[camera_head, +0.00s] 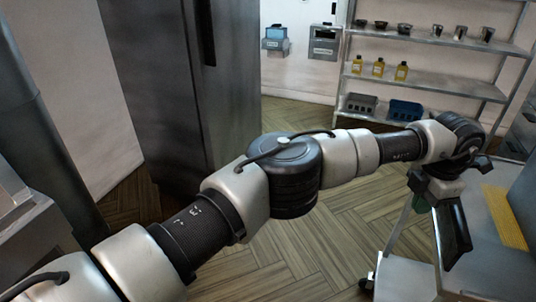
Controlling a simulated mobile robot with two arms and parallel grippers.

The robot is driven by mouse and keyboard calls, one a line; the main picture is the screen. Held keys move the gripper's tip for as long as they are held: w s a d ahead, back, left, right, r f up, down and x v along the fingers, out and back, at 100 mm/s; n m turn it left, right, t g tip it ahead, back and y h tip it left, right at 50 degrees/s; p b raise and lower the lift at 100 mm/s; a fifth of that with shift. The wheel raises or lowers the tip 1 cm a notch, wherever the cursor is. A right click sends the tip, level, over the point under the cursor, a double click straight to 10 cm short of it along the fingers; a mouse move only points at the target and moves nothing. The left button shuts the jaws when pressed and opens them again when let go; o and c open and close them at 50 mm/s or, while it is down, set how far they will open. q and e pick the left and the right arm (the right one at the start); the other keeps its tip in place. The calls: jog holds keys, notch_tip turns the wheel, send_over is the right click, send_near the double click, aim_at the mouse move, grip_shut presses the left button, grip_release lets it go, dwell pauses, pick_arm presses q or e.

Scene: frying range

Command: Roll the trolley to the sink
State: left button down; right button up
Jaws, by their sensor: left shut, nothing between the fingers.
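The trolley (487,190) stands at the right of the head view, with a grey top, a lower shelf and a castor near the floor. The picture's right and bottom edges cut it off. My left arm reaches across the view from the lower left. My left gripper (455,245) points down at the trolley's near left side, shut and empty. I cannot tell whether it touches the trolley. My right gripper is out of view. I see no sink that I can make out.
A yellow ridged item (505,217) lies on the trolley. A tall dark cabinet (155,85) stands at the left. Wall shelves (440,83) at the back hold bowls, yellow bottles and crates. The wooden floor (350,215) between is clear.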

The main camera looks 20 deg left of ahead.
pick_arm(q)
notch_tip(320, 180, up, 10)
jog(key=p, duration=0.5)
jog(key=shift+p, duration=0.4)
jog(key=shift+f, duration=0.1)
